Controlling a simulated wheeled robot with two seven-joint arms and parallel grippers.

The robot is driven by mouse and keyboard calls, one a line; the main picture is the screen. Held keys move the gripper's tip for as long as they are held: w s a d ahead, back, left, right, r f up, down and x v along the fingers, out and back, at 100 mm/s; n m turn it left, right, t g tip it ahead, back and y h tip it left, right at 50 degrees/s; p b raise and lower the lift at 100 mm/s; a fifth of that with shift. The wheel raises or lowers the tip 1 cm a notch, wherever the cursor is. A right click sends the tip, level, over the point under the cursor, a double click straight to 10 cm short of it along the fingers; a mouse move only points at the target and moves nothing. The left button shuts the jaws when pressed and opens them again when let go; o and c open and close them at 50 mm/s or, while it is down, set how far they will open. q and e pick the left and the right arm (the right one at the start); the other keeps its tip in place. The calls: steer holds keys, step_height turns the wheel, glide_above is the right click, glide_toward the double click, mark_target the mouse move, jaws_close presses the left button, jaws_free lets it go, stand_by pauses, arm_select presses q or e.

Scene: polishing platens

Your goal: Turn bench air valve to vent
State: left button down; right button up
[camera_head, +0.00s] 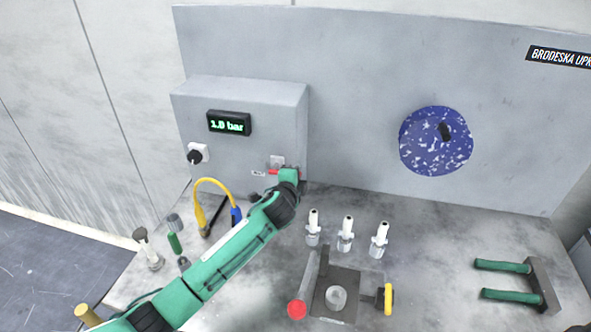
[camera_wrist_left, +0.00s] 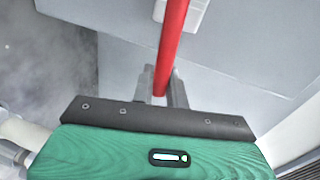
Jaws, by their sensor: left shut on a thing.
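The bench air valve has a red lever (camera_head: 273,171), on the front of a grey box (camera_head: 245,135) against the back panel. In the left wrist view the red lever (camera_wrist_left: 173,40) runs from the top edge down between the two fingers of my left gripper (camera_wrist_left: 160,88). The fingers are shut on it. In the head view my left gripper (camera_head: 282,173) is at the valve and its green body hides part of it. A display (camera_head: 229,123) on the box reads 1.0 bar. My right gripper is not in view.
A black knob (camera_head: 195,156) is on the box's left part. A yellow hose (camera_head: 212,181) stands below. A blue speckled disc (camera_head: 436,141) hangs behind.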

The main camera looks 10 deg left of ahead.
arm_select(q)
steer(key=shift+f+m, duration=0.4)
stand_by(0.3)
steer(key=c, duration=1.5)
jaws_free()
steer(key=shift+o, duration=0.2)
steer(key=s+r+b, duration=0.2)
steer(key=s+b, duration=0.1)
steer(key=s, duration=1)
steer(key=shift+s+a+r, duration=0.15)
steer(key=shift+s+r, duration=0.1)
steer(key=shift+r, duration=0.05)
